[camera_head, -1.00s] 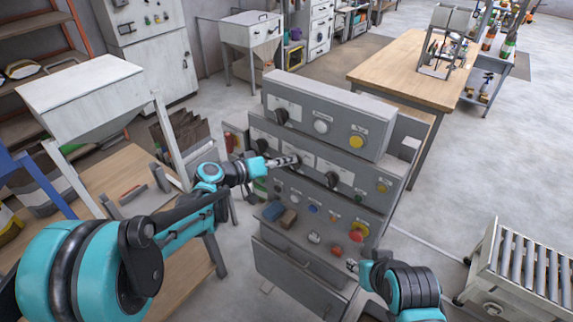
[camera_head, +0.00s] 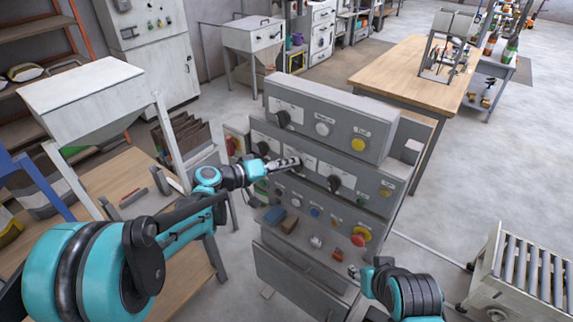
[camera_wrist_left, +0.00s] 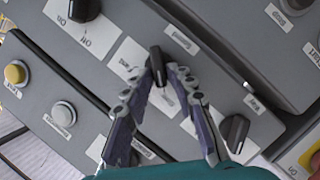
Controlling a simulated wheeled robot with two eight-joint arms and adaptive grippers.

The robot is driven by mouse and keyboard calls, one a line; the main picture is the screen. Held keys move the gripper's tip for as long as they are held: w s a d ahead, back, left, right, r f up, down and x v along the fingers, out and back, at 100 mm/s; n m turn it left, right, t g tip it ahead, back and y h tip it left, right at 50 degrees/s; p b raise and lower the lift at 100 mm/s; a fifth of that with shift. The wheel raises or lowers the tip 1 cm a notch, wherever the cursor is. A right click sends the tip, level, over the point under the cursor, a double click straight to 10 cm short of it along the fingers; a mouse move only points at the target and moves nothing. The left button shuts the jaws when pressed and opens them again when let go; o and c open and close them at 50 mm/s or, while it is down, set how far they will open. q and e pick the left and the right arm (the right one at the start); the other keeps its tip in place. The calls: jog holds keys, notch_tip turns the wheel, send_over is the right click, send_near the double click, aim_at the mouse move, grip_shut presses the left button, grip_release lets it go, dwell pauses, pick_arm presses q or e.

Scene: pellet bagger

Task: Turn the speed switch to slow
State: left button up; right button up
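The grey control panel (camera_head: 318,165) stands in the middle of the head view, with black rotary switches on its tiers. My left gripper (camera_head: 291,163) reaches the middle tier from the left. In the left wrist view its fingers (camera_wrist_left: 160,74) lie on both sides of a black switch knob (camera_wrist_left: 157,62) and appear closed on it. The white label around this knob is partly hidden and too small to read, so I cannot confirm it as the speed switch. My right gripper (camera_head: 356,271) is low in front of the panel, apart from the knobs; its opening is unclear.
Neighbouring knobs flank the held one: an On/Off knob (camera_wrist_left: 83,8) and another black knob (camera_wrist_left: 235,131). A red mushroom button (camera_head: 360,236) sits on the lower tier near my right gripper. A roller conveyor (camera_head: 530,265) stands at the right, with open floor between.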

pick_arm(q)
jog(key=shift+w+d, duration=0.1)
jog(key=shift+d, duration=0.05)
dwell(0.3)
jog(key=v, duration=1.2)
jog(key=s+f+g+y+b, duration=0.25)
jog(key=s+f+y, duration=0.25)
jog(key=s+f, duration=0.45)
jog(key=s+a+f+y+b, duration=0.1)
jog(key=s+a+f+y, duration=0.2)
jog(key=s, duration=0.3)
jog(key=s+a+f+y+b, duration=0.2)
jog(key=s+a+f+y, duration=0.1)
jog(key=s, duration=0.4)
jog(key=shift+a+t+y, duration=0.35)
jog(key=shift+a+y, duration=0.25)
jog(key=shift+a, duration=0.25)
